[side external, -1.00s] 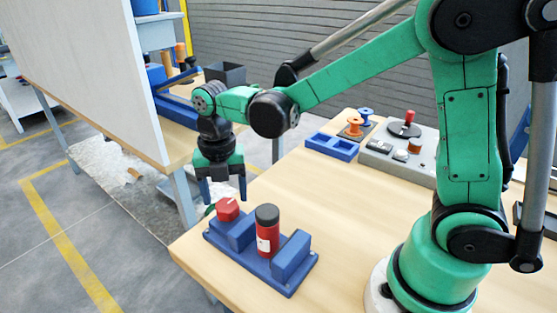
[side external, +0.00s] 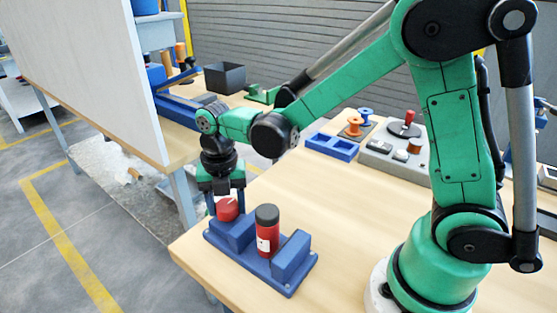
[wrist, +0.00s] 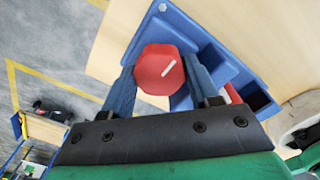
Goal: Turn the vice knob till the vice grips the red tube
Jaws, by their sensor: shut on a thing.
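The blue vice (side external: 262,262) sits near the front left corner of the wooden table. Its red knob (side external: 228,208) is at the vice's left end. The wrist view shows both blue fingers of my gripper (wrist: 161,76) against the knob. The red tube (side external: 267,232) with a dark cap stands upright between the vice jaws. I cannot tell whether the jaws touch it.
A blue tray (side external: 332,146), orange and blue spools (side external: 355,125) and a grey panel with a red-handled crank (side external: 405,130) stand farther back. A white board (side external: 90,70) rises at the left. The table middle is clear.

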